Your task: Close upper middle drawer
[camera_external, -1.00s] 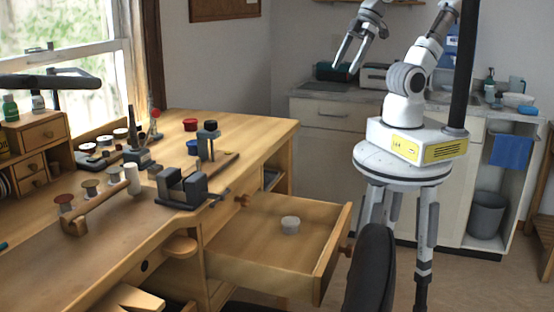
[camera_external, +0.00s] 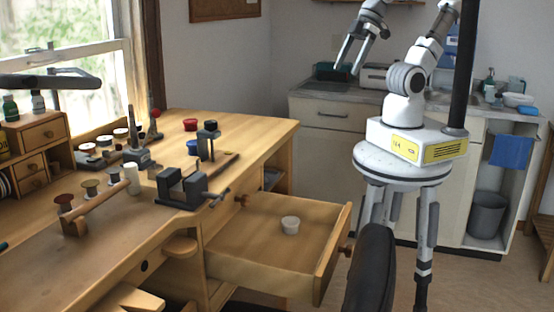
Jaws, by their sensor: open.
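A wooden drawer (camera_external: 262,264) under the right part of the workbench is pulled far out toward the right. My gripper (camera_external: 348,62) is raised high at the top middle, above and well apart from the drawer. Its two fingers are open and point down and left, with nothing seen between them.
The wooden workbench (camera_external: 258,130) carries a dark vise (camera_external: 182,190), a spool rack (camera_external: 100,203) and small jars. A black chair back (camera_external: 370,270) stands close to the drawer's front right. White cabinets (camera_external: 325,140) stand behind. The air above the drawer is clear.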

